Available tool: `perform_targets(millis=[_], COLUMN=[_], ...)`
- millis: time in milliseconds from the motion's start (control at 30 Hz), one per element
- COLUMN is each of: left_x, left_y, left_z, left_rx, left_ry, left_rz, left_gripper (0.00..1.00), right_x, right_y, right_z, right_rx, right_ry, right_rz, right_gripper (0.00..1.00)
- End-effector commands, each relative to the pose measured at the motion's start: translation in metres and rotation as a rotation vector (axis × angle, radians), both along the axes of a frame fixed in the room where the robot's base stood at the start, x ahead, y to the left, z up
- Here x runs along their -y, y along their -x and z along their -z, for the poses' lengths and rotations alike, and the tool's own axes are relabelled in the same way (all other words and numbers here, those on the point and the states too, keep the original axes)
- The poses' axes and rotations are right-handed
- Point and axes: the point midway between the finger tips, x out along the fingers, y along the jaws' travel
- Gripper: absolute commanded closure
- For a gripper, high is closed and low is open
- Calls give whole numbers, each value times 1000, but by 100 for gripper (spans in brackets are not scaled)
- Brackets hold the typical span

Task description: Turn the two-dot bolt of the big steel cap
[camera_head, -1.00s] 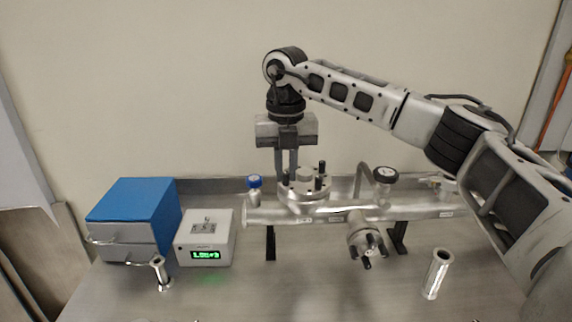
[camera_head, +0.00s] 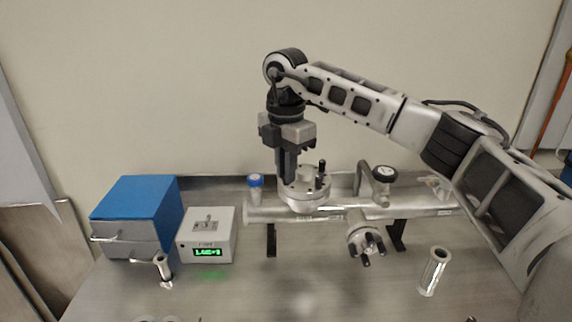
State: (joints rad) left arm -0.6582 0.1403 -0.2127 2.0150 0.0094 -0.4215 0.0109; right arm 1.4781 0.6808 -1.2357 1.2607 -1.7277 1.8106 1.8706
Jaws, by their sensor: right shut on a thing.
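The big steel cap (camera_head: 302,197) sits on top of the horizontal steel pipe, with dark bolts standing up from it. One dark bolt (camera_head: 322,168) shows clear on its right side. My right gripper (camera_head: 288,176) points straight down over the left part of the cap. It is shut on a bolt there, which its fingers hide. The dots on the bolts are too small to tell. My left gripper is not in view.
A smaller flange (camera_head: 366,241) with dark bolts faces forward below the pipe (camera_head: 410,212). A gauge (camera_head: 384,174) and a blue-topped valve (camera_head: 256,182) stand near the cap. A blue box (camera_head: 135,210), a white display box (camera_head: 207,235) and a steel tube (camera_head: 434,271) stand on the table.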

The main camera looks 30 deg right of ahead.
Motion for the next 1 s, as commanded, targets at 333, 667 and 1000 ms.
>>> perform_targets(millis=[333, 667, 1000], left_x=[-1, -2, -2], left_y=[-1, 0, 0], left_z=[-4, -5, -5], left_rx=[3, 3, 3], left_ry=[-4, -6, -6], left_rz=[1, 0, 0], left_gripper=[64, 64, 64], right_x=[0, 0, 0], right_y=[0, -1, -1], right_z=[0, 0, 0], right_rx=[0, 1, 1], right_ry=[0, 0, 0], right_rz=[248, 353, 368], right_gripper=[100, 100, 100])
